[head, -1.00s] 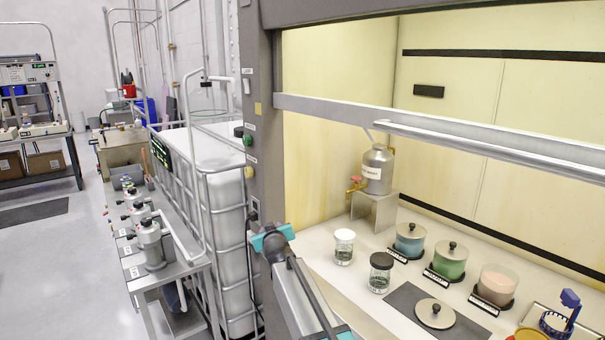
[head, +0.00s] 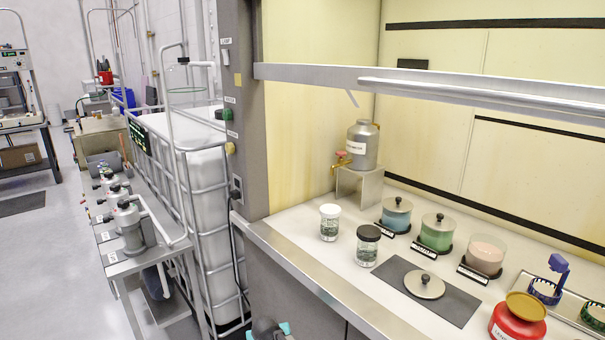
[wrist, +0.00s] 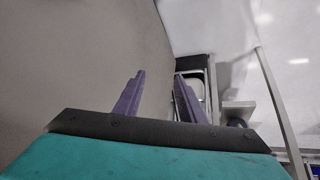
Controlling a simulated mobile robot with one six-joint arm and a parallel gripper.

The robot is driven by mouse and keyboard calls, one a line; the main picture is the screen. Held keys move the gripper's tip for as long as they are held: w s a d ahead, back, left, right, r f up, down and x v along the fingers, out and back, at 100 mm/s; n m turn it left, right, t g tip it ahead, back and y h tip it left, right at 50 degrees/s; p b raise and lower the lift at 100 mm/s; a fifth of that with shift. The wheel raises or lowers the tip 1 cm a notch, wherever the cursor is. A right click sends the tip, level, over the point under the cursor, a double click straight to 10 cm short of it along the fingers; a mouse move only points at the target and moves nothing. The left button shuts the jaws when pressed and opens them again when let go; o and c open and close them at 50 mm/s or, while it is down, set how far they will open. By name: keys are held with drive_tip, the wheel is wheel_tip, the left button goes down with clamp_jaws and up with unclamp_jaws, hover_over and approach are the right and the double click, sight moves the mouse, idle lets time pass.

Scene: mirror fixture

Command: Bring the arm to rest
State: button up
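My gripper (wrist: 160,76) shows in the wrist view, with two purple fingers apart and nothing between them. It is open and empty, beyond a teal and dark grey mount. In the head view only a dark, teal-capped part of my arm (head: 268,331) shows at the bottom edge, in front of the fume hood's cabinet. The gripper's fingers cannot be made out there. A large grey surface fills the left of the wrist view, beside the fingers; whether they touch it I cannot tell.
The fume hood worktop (head: 315,258) holds two small jars, several lidded pots, a metal canister (head: 362,148) and a red jar (head: 516,320). A caged white tank (head: 205,190) and a steel cart (head: 150,262) stand left.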

drive_tip(key=s+d+f+m+g+h+p, duration=0.1)
drive_tip(key=s+d+f+g+p, duration=0.15)
drive_tip(key=s+d+f, duration=0.55)
drive_tip(key=s+d+f+g+h+p, duration=0.1)
drive_tip(key=s+d+f+g+p, duration=0.2)
drive_tip(key=s+d, duration=0.8)
drive_tip(key=s+d+g+p, duration=0.1)
drive_tip(key=s+d+g, duration=0.2)
drive_tip(key=s, duration=0.9)
drive_tip(key=s+d+f+m+g+y+p, duration=0.1)
drive_tip(key=s+d+g, duration=0.2)
drive_tip(key=s, duration=0.9)
drive_tip(key=shift+d+f+g+y, duration=0.25)
drive_tip(key=shift+d+g+y, duration=0.1)
drive_tip(key=shift+d, duration=0.45)
